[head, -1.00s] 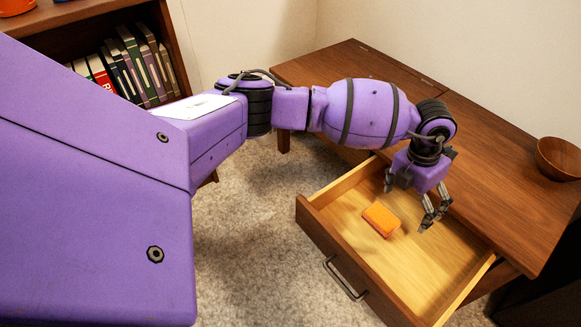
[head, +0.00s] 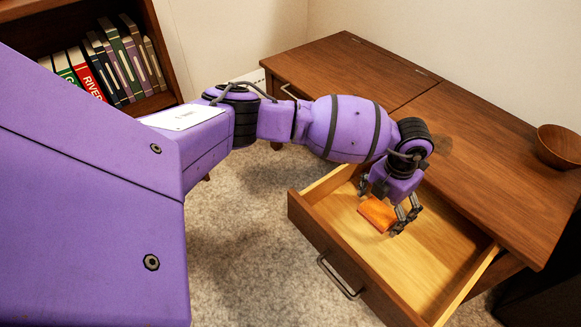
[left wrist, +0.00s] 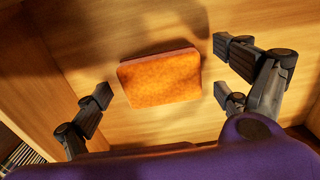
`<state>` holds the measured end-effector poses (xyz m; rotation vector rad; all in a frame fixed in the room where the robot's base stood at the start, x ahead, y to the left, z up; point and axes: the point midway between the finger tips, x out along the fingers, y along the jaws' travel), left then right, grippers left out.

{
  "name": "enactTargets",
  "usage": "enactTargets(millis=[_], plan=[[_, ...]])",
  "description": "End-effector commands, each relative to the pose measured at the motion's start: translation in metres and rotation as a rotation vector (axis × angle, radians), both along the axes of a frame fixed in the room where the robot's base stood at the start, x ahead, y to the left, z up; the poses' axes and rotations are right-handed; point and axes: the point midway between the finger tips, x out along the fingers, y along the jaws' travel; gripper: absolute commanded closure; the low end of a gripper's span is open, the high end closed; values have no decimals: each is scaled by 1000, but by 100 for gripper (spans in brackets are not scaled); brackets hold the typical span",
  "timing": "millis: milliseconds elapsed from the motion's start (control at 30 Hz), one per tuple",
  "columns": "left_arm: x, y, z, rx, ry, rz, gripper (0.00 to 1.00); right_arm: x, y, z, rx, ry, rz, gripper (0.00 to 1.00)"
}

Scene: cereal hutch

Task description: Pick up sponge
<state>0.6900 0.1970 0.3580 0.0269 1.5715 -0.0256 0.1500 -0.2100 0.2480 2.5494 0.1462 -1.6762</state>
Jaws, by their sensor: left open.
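The orange sponge (head: 376,213) lies flat on the bottom of the open drawer (head: 440,270). My left gripper (head: 385,212) is inside the drawer space just above the sponge, pointing down, with its fingers open. In the left wrist view the sponge (left wrist: 161,77) lies between the spread fingers of the left gripper (left wrist: 165,95), a little ahead of them, with a gap on each side. The fingers do not appear to touch it. Part of the sponge is hidden behind the gripper in the head view. My right gripper is not in view.
The drawer's front panel with its dark handle (head: 340,276) and its side walls bound the space around the gripper. The wooden desk top (head: 480,150) overhangs behind, with a brown bowl (head: 560,147) on it. A bookcase with several books (head: 110,65) stands at the left.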

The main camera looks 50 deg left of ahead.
Motion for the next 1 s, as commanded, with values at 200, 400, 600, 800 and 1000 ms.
enactTargets(millis=[200,400,600,800,1000], plan=[[1,0,1,-1,-1,-1,31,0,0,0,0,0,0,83],[1,-1,2,-1,-2,-1,48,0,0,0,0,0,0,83],[2,-1,3,-1,-3,-1,48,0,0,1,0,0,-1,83],[2,-1,15,-2,-6,-1,48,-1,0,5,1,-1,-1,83],[-4,2,45,1,-6,-2,48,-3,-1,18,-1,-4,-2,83]])
